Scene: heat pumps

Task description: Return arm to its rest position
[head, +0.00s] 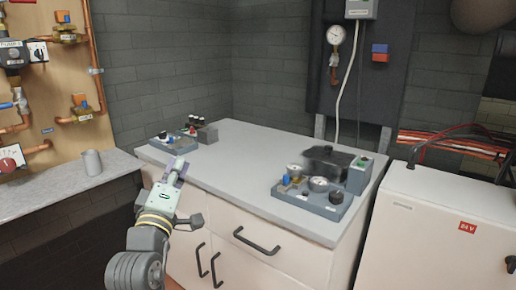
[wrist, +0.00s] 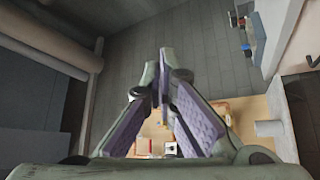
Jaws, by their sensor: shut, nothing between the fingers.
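My gripper (head: 179,168) is at the left front of the grey-topped cabinet in the head view, pointing up and away from my body. In the wrist view the two purple-padded fingers (wrist: 163,65) meet at their tips, with nothing between them. My arm rises from the bottom left of the head view. The gripper overlaps the cabinet's front edge in the picture; its exact height above the top cannot be told.
The grey counter (head: 235,160) bears a small control panel (head: 174,142) at the back left and a gauge panel (head: 313,192) at the right. A grey cup (head: 92,163) stands on the left ledge. A white cabinet (head: 440,225) stands at the right. The counter's middle is clear.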

